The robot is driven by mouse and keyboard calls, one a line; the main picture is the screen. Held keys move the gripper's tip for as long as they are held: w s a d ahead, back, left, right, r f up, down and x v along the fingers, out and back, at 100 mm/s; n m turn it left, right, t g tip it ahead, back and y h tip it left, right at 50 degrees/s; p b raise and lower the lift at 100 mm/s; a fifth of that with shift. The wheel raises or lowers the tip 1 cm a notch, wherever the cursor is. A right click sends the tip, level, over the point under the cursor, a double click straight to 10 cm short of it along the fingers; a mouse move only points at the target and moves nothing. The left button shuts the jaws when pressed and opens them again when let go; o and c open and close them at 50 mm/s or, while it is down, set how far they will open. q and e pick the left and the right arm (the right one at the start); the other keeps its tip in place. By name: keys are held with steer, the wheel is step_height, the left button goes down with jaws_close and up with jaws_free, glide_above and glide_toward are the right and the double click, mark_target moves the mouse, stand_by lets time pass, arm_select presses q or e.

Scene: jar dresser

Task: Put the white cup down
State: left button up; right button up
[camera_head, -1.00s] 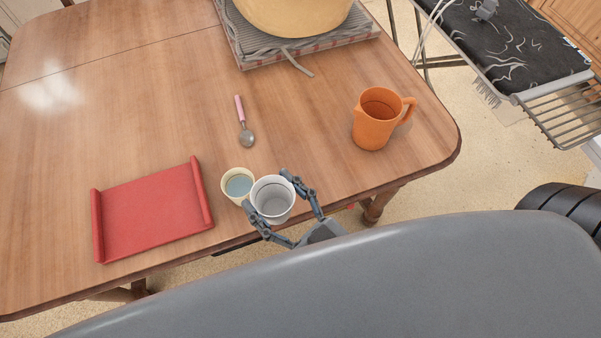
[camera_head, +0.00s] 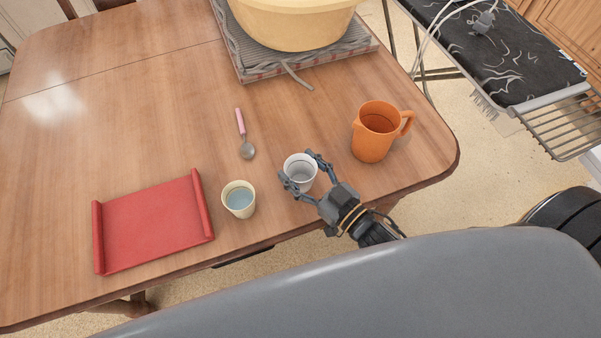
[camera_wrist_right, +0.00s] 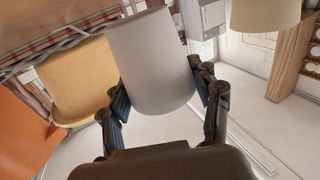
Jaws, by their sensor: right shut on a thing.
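The white cup (camera_head: 300,174) is over the front part of the wooden table (camera_head: 310,115), between a pale yellow cup and the orange pitcher. My right gripper (camera_head: 298,168) is shut on it, with one finger on either side. Its wide grey-white side fills the middle of the right wrist view (camera_wrist_right: 150,62), between the two fingers (camera_wrist_right: 163,105). The cup looks empty. I cannot tell whether its base touches the tabletop. My left gripper is not in view.
The pale yellow cup (camera_head: 239,200) with bluish contents stands to the left, by a red tray (camera_head: 150,226). A pink-handled spoon (camera_head: 243,134) lies behind. The orange pitcher (camera_head: 373,135) stands close on the right. A yellow tub (camera_head: 292,25) sits at the back. Bare table lies between spoon and pitcher.

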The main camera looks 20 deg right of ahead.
mark_target(301, 176)
steer(key=shift+a+f+p, duration=0.1)
steer(key=shift+f+p, duration=0.2)
steer(key=shift+f, duration=0.75)
steer(key=shift+f, duration=0.25)
steer(key=o, duration=1.1)
steer(key=shift+s+r, duration=0.1)
steer(key=shift+c, duration=0.2)
